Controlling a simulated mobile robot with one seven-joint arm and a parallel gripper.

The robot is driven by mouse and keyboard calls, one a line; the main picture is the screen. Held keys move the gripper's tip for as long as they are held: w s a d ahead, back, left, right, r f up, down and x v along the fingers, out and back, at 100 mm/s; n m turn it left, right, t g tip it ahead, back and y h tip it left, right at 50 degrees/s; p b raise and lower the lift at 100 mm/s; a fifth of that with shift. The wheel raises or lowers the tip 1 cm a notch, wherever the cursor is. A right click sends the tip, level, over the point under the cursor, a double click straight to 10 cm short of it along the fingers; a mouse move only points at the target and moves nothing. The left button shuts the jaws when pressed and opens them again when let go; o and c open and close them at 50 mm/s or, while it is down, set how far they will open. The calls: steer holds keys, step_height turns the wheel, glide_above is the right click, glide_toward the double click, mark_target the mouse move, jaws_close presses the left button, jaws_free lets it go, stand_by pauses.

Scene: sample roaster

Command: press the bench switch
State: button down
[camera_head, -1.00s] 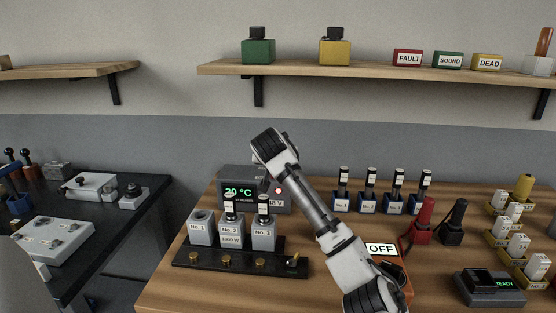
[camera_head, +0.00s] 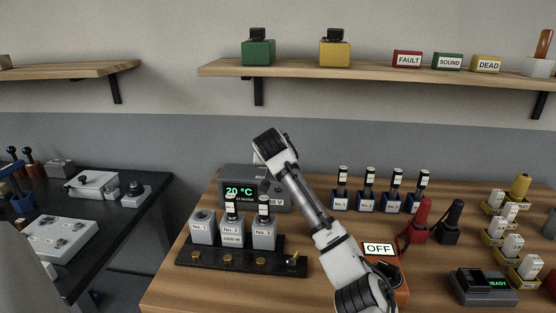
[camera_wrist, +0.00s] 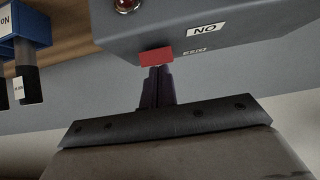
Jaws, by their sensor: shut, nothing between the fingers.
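In the wrist view, a red switch (camera_wrist: 157,57) sits on the lower edge of a grey box (camera_wrist: 220,18) with a tag that reads ON upside down. My gripper (camera_wrist: 158,73) is shut and empty, its fingertips right at the switch. I cannot tell whether they touch it. In the head view, the grey box with the green 20 °C display (camera_head: 239,191) stands at the back of the wooden bench. My arm crosses in front of its right part, and hides the fingertips and the switch there.
A dark rack with several grey holders (camera_head: 232,234) stands in front of the box. Blue-based holders (camera_head: 368,200) stand to its right. An orange unit (camera_head: 401,291) with an OFF sign (camera_head: 378,249) is beside my arm. A shelf (camera_head: 400,70) runs above.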

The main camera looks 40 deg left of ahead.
steer(key=shift+w, duration=0.15)
steer(key=shift+w+a+r+p, duration=0.1)
steer(key=shift+w+r+p, duration=0.05)
steer(key=shift+p, duration=0.25)
steer(key=shift+w+a+p, duration=0.25)
steer(key=shift+w+p, duration=0.1)
steer(key=shift+w, duration=0.05)
steer(key=shift+r, duration=0.1)
steer(key=shift+w+r+p, duration=0.1)
steer(key=shift+r+p, duration=0.2)
steer(key=shift+p, duration=0.05)
steer(key=r+p, duration=0.3)
steer(key=shift+w+a+r, duration=0.15)
steer(key=shift+w+r, duration=0.15)
steer(key=shift+r, duration=0.05)
steer(key=s+d+r+b, duration=0.2)
steer(key=s+r+b, duration=0.1)
steer(key=r, duration=0.4)
steer(key=shift+s+d+r, duration=0.35)
steer(key=shift+s+r, duration=0.05)
steer(key=shift+s, duration=0.45)
